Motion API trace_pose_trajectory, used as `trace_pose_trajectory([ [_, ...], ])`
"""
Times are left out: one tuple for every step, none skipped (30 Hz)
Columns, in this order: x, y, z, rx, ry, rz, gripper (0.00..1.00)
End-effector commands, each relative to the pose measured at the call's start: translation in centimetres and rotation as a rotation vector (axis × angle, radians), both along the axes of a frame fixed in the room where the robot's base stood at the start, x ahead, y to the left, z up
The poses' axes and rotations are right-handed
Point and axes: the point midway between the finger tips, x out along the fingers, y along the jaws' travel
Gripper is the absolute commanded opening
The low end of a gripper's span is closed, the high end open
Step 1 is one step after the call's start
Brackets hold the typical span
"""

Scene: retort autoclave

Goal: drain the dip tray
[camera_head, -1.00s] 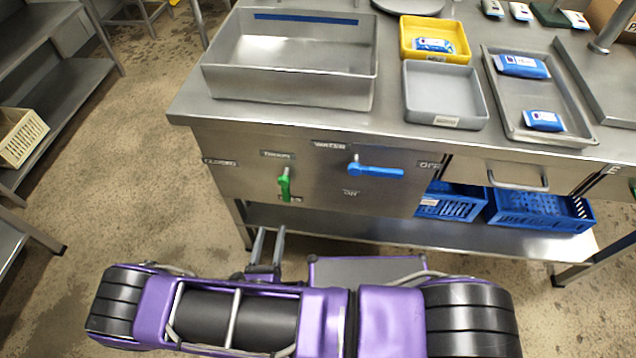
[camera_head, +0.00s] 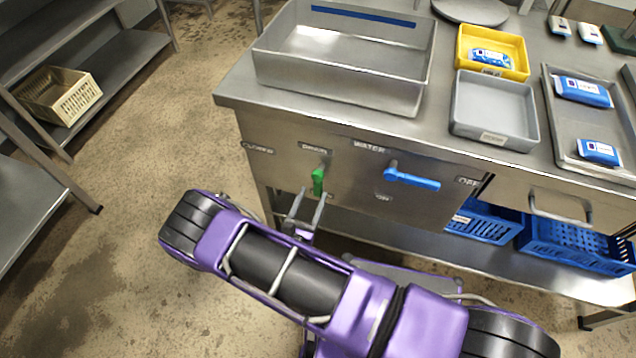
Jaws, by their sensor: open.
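The dip tray (camera_head: 345,78) is a deep steel basin on the left of the steel counter, with a blue stripe inside its far wall. On the panel below it, a green lever (camera_head: 318,181) hangs downward under a small label, with a "CLOSED" mark to its left. A blue lever (camera_head: 412,179) lies nearly level, pointing right, under a "WATER" label. My gripper (camera_head: 309,208) is open and empty. Its two thin grey fingers point up toward the panel, just below the green lever; whether they touch it cannot be told.
A grey tray (camera_head: 495,137) and a yellow tray (camera_head: 518,62) stand right of the basin. A steel tray (camera_head: 621,172) holds blue pouches. A drawer handle (camera_head: 561,212) juts from the front. Blue crates (camera_head: 577,243) sit on the lower shelf.

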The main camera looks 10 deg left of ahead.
Motion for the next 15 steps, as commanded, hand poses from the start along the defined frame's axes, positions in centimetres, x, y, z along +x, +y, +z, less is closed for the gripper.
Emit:
trace_pose_trajectory([
  [1.1, -0.2, -0.1, 0.001, 0.000, -0.004, 0.60],
  [1.6, -0.2, -0.1, 0.001, 0.000, -0.003, 0.60],
  [2.3, -0.3, -0.1, 0.001, 0.000, -0.003, 0.60],
  [2.8, -0.3, 0.0, 0.001, 0.000, -0.003, 0.60],
  [3.2, -0.3, -0.1, 0.001, 0.000, -0.002, 0.60],
  [3.7, -0.3, -0.1, 0.001, 0.000, -0.002, 0.60],
  [4.0, -0.4, -0.1, 0.001, 0.001, -0.002, 0.60],
  [4.3, -0.4, -0.1, 0.001, 0.001, -0.002, 0.60],
  [4.6, -0.4, -0.1, 0.001, 0.001, -0.002, 0.60],
  [4.8, -0.4, -0.1, 0.001, 0.001, -0.002, 0.60],
  [5.0, -0.4, -0.1, 0.001, 0.001, -0.001, 0.60],
  [5.1, -0.4, -0.1, 0.001, 0.001, 0.000, 0.60],
  [5.2, -0.4, 0.0, 0.001, 0.001, 0.000, 0.60],
  [5.2, -0.4, 0.0, 0.001, 0.001, 0.000, 0.60],
  [5.3, -0.4, 0.0, 0.000, 0.001, 0.000, 0.60],
])
